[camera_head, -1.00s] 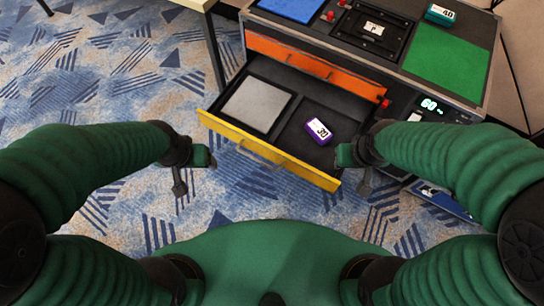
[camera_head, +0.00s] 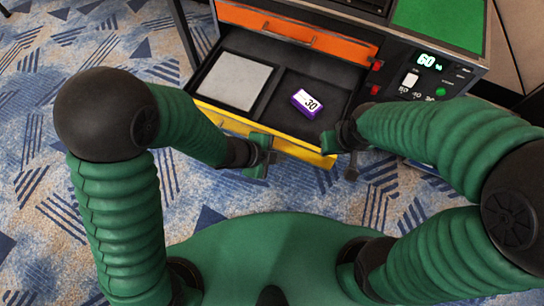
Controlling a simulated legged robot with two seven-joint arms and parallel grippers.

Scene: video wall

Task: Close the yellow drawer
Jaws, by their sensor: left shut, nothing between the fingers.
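The yellow drawer (camera_head: 212,113) stands open below the orange drawer (camera_head: 292,31). Inside it lie a light grey square panel (camera_head: 235,80) on the left and a purple block marked 30 (camera_head: 306,102) on the right. My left gripper (camera_head: 262,158) is shut and empty in front of the yellow front, hiding part of it and its handle. I cannot tell whether it touches the drawer. My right gripper (camera_head: 342,143) is by the right end of the yellow front. I cannot see whether its jaws are open or shut.
The orange drawer above looks shut. A control panel with a lit 60 display (camera_head: 428,59), a white switch and a green button (camera_head: 441,92) is at the right. A green mat (camera_head: 440,22) lies on top of the cabinet. Patterned carpet is clear at the left.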

